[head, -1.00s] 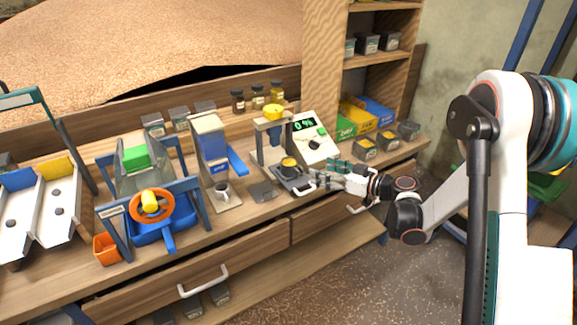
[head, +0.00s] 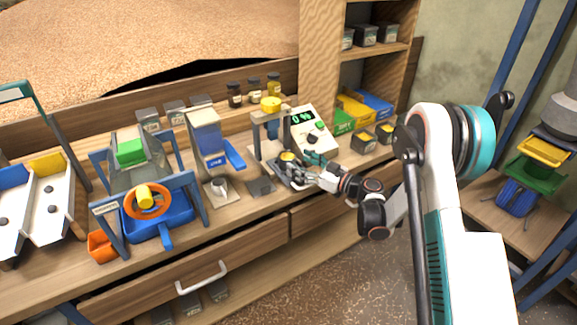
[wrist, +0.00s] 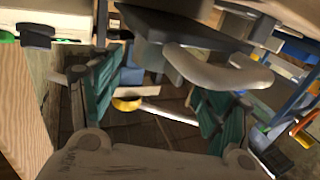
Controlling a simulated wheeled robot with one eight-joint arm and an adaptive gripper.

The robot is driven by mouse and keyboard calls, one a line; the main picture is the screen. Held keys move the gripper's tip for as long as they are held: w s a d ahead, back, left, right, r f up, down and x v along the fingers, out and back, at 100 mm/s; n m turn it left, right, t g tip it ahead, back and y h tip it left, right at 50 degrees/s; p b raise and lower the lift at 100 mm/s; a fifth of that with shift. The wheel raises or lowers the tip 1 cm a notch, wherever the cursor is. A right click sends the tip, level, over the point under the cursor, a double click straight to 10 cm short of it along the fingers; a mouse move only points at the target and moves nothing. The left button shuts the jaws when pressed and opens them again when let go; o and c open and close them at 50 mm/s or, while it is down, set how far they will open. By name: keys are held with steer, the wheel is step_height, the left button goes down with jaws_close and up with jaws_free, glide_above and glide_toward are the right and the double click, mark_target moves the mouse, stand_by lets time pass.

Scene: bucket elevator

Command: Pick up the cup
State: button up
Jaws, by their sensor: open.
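A small grey cup-like vessel (head: 220,187) stands on the pale base below the blue-fronted dispenser; it is small and hard to make out. A dark round holder with a yellow top (head: 288,157) sits under the grey stand to its right. My gripper (head: 304,174) is at the front of that stand, right of the grey vessel and apart from it. In the wrist view my teal fingers (wrist: 157,98) are spread open. A dark part with a beige loop handle (wrist: 222,68) is close above them. A small yellow piece (wrist: 127,104) shows between them, with nothing clearly gripped.
The blue dispenser (head: 207,135) and the display panel reading 0 % (head: 311,130) stand on the bench. A blue frame with an orange wheel (head: 148,201) is at left. Jars (head: 254,89) and small bins line the back. A drawer handle (head: 202,277) juts from the front.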

mark_target(294, 159)
steer(key=b+x, duration=0.2)
steer(key=x, duration=0.2)
steer(key=shift+w+a, duration=0.2)
steer(key=shift+w, duration=0.2)
steer(key=shift+w+a+r, duration=0.1)
steer(key=shift+w+a, duration=0.2)
steer(key=shift+a, duration=0.05)
steer(key=c, duration=1.3)
